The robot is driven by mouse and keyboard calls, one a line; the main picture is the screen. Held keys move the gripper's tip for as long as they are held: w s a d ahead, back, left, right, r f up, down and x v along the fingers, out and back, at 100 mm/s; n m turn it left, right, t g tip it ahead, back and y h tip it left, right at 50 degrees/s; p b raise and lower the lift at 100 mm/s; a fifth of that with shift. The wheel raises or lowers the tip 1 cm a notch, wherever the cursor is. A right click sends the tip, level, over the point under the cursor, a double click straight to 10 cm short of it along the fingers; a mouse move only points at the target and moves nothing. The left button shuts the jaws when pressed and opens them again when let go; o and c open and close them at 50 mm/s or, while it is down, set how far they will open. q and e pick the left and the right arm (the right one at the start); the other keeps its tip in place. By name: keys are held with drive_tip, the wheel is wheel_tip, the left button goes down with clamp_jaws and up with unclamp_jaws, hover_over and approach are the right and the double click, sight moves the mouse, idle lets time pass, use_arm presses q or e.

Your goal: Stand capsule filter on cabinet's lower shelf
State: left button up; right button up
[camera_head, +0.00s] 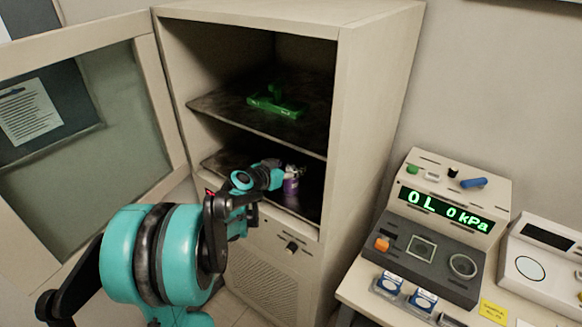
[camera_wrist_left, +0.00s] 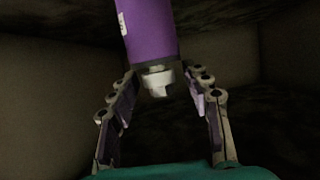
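The capsule filter is a purple cylinder (camera_head: 291,186) inside the cabinet (camera_head: 372,110), on or just over its lower shelf (camera_head: 222,160). It looks about upright in the head view, partly covered by my left gripper (camera_head: 292,171). In the left wrist view the purple body (camera_wrist_left: 148,30) has a pale stepped end fitting (camera_wrist_left: 157,80). My left gripper (camera_wrist_left: 160,88) has its fingers spread on either side of that fitting, with visible gaps and no clear contact. The filter's base is too small and dark to judge. My right gripper is out of view.
The cabinet door (camera_head: 165,110) stands open at left. A green-lit object (camera_head: 277,103) lies on the upper shelf (camera_head: 225,105), above my left gripper. A table (camera_head: 365,290) at right holds a gauge console (camera_head: 440,230) and a white device (camera_head: 545,265).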

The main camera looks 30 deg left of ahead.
use_arm(q)
drive_tip(key=p+v, duration=0.3)
drive_tip(key=v, duration=0.9)
idle(0.4)
